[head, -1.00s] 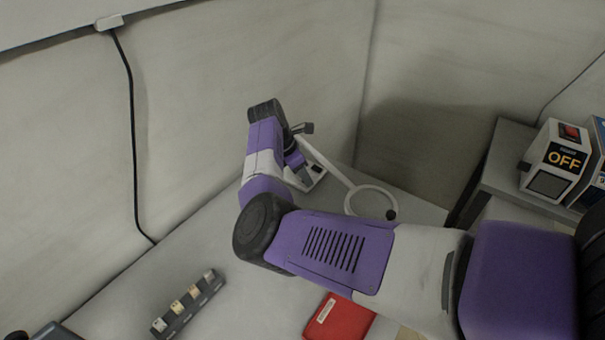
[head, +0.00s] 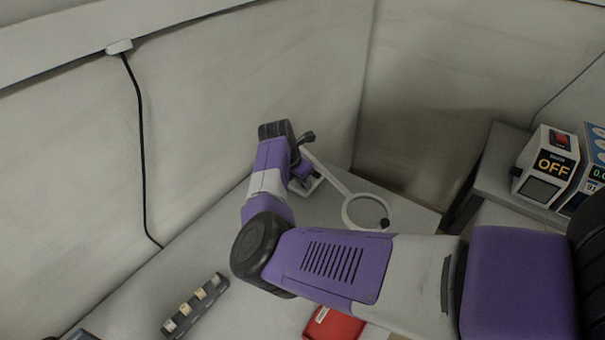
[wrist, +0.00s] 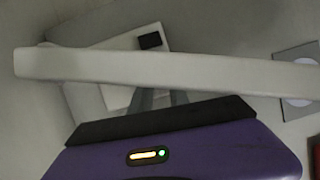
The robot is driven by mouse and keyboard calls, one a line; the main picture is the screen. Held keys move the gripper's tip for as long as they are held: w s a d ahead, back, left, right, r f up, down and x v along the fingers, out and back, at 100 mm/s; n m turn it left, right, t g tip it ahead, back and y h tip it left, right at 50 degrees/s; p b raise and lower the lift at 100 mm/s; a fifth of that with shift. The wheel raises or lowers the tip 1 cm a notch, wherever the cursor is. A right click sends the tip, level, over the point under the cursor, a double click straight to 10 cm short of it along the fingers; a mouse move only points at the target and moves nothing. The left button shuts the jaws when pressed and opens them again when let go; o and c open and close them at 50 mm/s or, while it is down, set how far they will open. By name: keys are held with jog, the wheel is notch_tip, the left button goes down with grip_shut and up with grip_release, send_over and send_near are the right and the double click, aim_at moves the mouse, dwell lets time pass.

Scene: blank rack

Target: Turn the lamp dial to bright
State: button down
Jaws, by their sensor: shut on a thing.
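The lamp is white, with a ring head (head: 347,212), a slanting arm and a base at the back of the table. In the wrist view its arm (wrist: 200,70) crosses the picture in front of its pale base (wrist: 118,97), which has a small black patch (wrist: 150,41). My gripper (head: 311,180) is at the lamp base in the head view. In the wrist view its grey fingers (wrist: 162,98) reach down past the lamp arm to the base and are shut on the dial. The dial and fingertips are hidden behind the lamp arm.
A dark strip with several light blocks (head: 198,306) lies at the table's front left. A red object (head: 334,325) lies at the front. A white box marked OFF (head: 548,165) stands on a side table at right. Walls close in behind the lamp.

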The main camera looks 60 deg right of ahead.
dwell(0.3)
jog(key=c, duration=1.3)
grip_release()
jog(key=shift+o, duration=0.2)
jog(key=v, duration=0.7)
jog(key=shift+a+r+b, duration=0.2)
jog(key=shift+r+b, duration=0.15)
jog(key=shift+b, duration=0.1)
